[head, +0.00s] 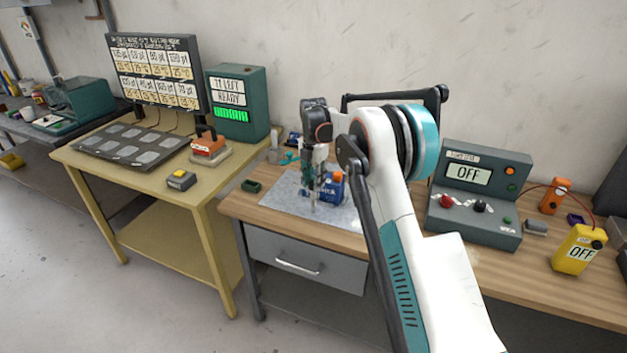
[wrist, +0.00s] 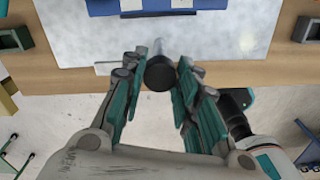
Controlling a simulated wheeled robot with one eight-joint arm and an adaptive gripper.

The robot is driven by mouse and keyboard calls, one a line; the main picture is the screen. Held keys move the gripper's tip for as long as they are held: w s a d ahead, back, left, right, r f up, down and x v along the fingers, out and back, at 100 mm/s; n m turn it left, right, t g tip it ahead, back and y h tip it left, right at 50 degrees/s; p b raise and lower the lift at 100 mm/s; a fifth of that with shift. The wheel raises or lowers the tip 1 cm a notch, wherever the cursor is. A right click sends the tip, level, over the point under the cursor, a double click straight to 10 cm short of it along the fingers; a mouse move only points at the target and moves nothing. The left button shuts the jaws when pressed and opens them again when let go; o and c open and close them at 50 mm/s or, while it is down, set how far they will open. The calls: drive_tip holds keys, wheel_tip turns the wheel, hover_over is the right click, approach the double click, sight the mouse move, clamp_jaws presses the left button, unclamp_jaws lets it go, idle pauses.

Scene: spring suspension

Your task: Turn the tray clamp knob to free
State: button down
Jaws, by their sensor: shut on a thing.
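My gripper (head: 314,200) points down over the front part of the grey metal tray (head: 285,189) on the wooden bench. In the wrist view, my gripper (wrist: 161,62) has its fingers on both sides of a round black knob (wrist: 159,75) at the tray's near edge and is shut on it. The tray also shows there (wrist: 90,40). I take this as the clamp knob; no marking on it is readable. In the head view the knob is hidden. A blue unit (head: 330,192) stands on the tray just behind my fingers.
A control box reading OFF (head: 466,196) and a yellow meter (head: 578,250) stand to the right. A small green box (head: 251,186) sits left of the tray. A drawer handle (head: 299,269) projects below. A yellow table (head: 150,172) stands at left.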

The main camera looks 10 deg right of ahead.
idle(0.3)
drive_tip(key=c, duration=1.2)
unclamp_jaws()
wheel_tip(320, 180, up, 12)
drive_tip(key=shift+r, duration=0.1)
